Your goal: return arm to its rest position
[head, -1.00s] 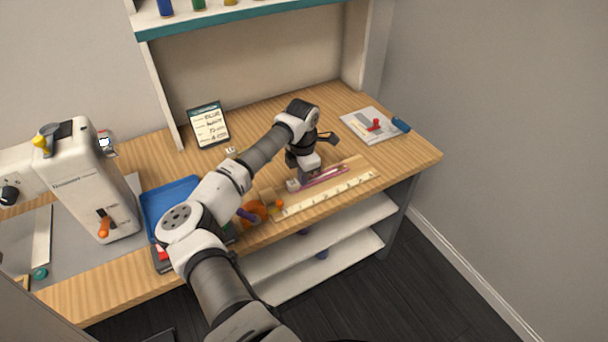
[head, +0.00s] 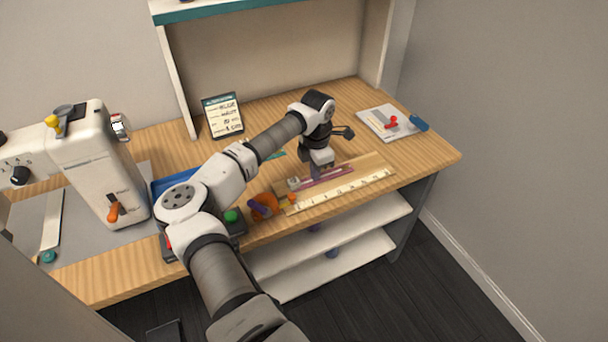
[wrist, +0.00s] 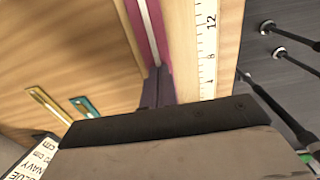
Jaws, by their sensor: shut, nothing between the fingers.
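My arm reaches out over the wooden worktable (head: 425,160) from the bottom of the head view, bent at the elbow. My gripper (head: 316,174) points down over the light wooden board with the ruler (head: 345,190) and the pink strip (head: 335,174). Its fingers are shut with nothing between them. In the wrist view the dark fingers (wrist: 157,88) show beside the pink strip and ruler (wrist: 207,50). Whether the fingertips touch the board I cannot tell.
A white sewing machine (head: 95,165) stands at the left, beside a partly hidden blue tray (head: 170,184). An order card (head: 222,116) stands at the back. An orange spool (head: 263,205) lies near the front edge. A white sheet (head: 385,122) lies at the right.

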